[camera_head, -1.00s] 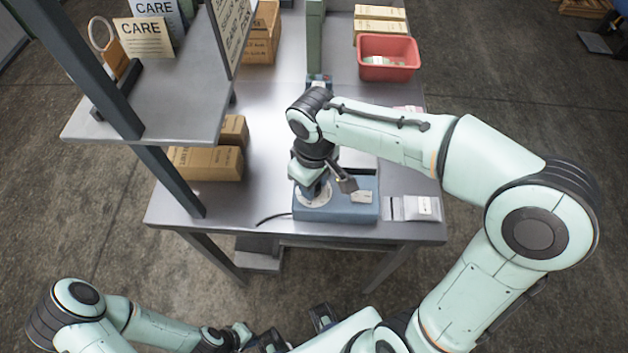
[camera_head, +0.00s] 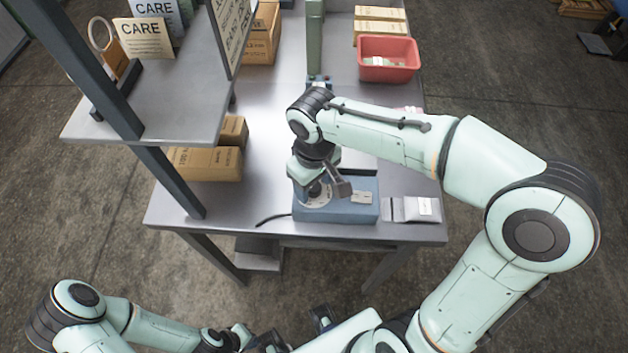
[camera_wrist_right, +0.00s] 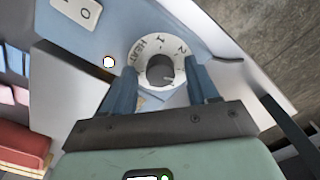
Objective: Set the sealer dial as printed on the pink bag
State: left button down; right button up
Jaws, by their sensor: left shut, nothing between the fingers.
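The blue sealer (camera_head: 350,212) stands at the table's front edge. Its white dial ring (camera_wrist_right: 143,47), marked HEAT with numbers, surrounds a grey knob (camera_wrist_right: 160,70). My right gripper (camera_wrist_right: 163,78) is over the dial, its two blue fingers on either side of the knob with visible gaps; it looks open. In the head view my right gripper (camera_head: 318,188) partly covers the dial. A small pink patch (camera_head: 408,109), perhaps the pink bag, shows behind my right arm; its print is not readable. My left gripper (camera_head: 240,338) is shut and empty, low in front of the table.
A pale bag (camera_head: 422,207) lies right of the sealer. A red bin (camera_head: 388,73) with packets stands at the back right. Cardboard boxes (camera_head: 205,163) sit left, beside a shelf (camera_head: 160,115) on dark posts. A white switch (camera_wrist_right: 78,12) is on the sealer.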

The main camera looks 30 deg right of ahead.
aim_at(314, 187)
jog(key=shift+r, duration=0.1)
pick_arm(q)
jog(key=r, duration=0.1)
jog(key=w+r+p, duration=0.1)
jog(key=p, duration=0.1)
jog(key=shift+w+r, duration=0.25)
jog(key=shift+r, duration=0.15)
pick_arm(e)
notch_tip(314, 187, up, 13)
pick_arm(q)
jog(key=shift+s, duration=0.1)
